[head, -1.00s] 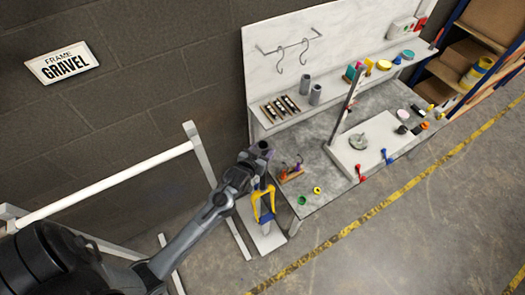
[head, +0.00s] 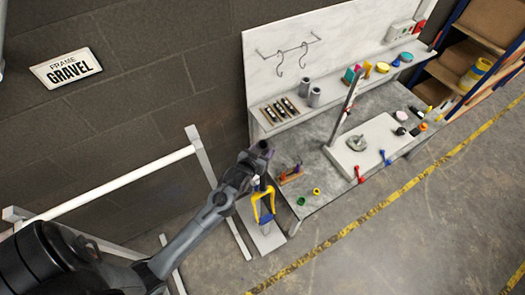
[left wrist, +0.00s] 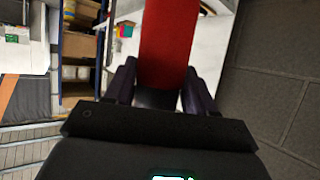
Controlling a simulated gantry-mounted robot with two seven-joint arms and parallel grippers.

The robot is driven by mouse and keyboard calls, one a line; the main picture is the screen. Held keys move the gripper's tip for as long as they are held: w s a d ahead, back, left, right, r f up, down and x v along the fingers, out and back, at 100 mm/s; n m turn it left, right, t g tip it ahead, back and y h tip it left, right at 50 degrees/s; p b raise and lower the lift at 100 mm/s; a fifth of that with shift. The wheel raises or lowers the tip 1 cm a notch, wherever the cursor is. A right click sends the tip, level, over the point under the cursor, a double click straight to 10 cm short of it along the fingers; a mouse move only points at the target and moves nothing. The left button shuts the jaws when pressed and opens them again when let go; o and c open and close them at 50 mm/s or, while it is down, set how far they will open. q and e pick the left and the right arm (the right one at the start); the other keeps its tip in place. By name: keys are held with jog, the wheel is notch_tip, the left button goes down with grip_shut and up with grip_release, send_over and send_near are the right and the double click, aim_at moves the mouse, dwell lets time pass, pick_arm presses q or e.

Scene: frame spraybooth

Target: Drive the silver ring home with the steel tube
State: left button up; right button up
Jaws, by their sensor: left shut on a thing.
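A yellow fork (head: 263,205) with a blue part low on it stands over a pale base plate beside the bench. My left gripper (head: 262,150) is above the fork's upper end. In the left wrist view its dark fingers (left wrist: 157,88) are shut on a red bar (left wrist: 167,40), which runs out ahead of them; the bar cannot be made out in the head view. Two grey tubes (head: 304,87) stand on the bench shelf; I cannot tell whether either is the steel tube. I cannot pick out the silver ring. My right gripper is not in view.
The bench (head: 315,208) holds small coloured tools and a pale board (head: 372,160) with an upright post and a round grey piece. A white rail frame (head: 110,182) stands at the left by the wall. The floor in front is clear.

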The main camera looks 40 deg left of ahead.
aim_at(268, 146)
pick_arm(q)
jog(key=shift+r+p, duration=1.05)
jog(key=shift+r, duration=1.1)
jog(key=shift+d, duration=0.1)
jog(key=shift+s+d, duration=0.3)
jog(key=shift+d, duration=0.5)
jog(key=s+d, duration=0.2)
jog(key=d, duration=0.3)
jog(key=shift+d, duration=0.4)
